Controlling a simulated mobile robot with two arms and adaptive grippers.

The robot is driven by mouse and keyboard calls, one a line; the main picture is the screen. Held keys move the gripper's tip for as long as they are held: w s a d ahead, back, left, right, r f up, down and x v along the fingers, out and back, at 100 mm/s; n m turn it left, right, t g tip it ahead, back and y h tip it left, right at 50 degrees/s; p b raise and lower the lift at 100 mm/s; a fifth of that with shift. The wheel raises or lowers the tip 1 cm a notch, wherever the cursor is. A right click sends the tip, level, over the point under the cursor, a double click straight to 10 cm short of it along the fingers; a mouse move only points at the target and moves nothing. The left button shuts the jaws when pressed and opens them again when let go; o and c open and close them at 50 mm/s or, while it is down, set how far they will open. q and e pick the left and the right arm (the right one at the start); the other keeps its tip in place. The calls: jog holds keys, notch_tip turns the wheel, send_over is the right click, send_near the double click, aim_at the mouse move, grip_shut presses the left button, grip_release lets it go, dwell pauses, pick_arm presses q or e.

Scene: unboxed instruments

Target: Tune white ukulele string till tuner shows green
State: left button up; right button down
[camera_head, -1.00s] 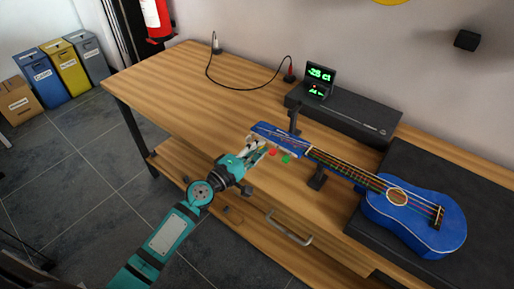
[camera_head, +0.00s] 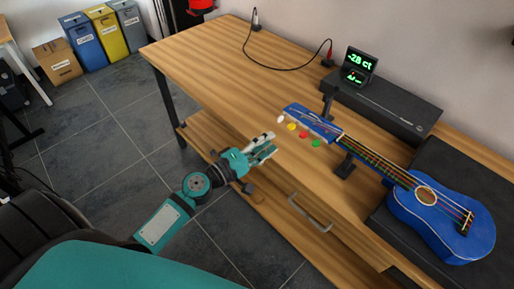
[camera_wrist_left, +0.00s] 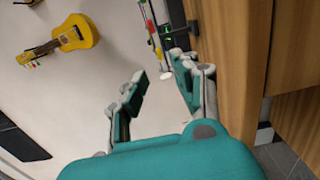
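A blue ukulele (camera_head: 440,222) lies on the bench, its neck pointing left and its headstock (camera_head: 312,122) near the front edge. White (camera_head: 280,119), yellow (camera_head: 291,127), red (camera_head: 303,134) and green (camera_head: 316,143) tuning pegs stick out from the headstock's near side. The white peg (camera_wrist_left: 168,75) also shows in the left wrist view. The tuner (camera_head: 361,61) reads "-28 ct" in green digits. My left gripper (camera_head: 272,145) is open and empty, in front of the bench edge and apart from the white peg. In the left wrist view, its fingers (camera_wrist_left: 160,95) stand spread. My right gripper is out of view.
The neck rests on dark supports (camera_head: 345,167) and the body on a black mat (camera_head: 385,220). A black case (camera_head: 400,108) lies behind. A cable (camera_head: 290,67) runs across the bench back. The bench's left part is clear. A drawer handle (camera_head: 308,212) protrudes at the front.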

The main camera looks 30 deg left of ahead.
pick_arm(q)
jog(key=v, duration=0.3)
jog(key=shift+s+a, duration=0.1)
jog(key=shift+s, duration=0.2)
jog(key=s+a+f+m+g+y, duration=0.1)
jog(key=s+f+m+g+y, duration=0.25)
jog(key=f, duration=1.25)
jog(key=s+a+f+m+g+y, duration=0.15)
jog(key=s+f+g, duration=0.35)
jog(key=f, duration=1.1)
jog(key=s+f+m+g, duration=0.2)
jog(key=s+f, duration=0.4)
jog(key=s, duration=0.4)
jog(key=s+f+m+g+y, duration=0.1)
jog(key=s+f+m, duration=0.4)
jog(key=s, duration=0.5)
jog(key=s+d+f+m+g+y+p, duration=0.1)
jog(key=s+f+m+g, duration=0.3)
jog(key=s+f, duration=0.4)
jog(key=s, duration=0.3)
jog(key=shift+f, duration=0.15)
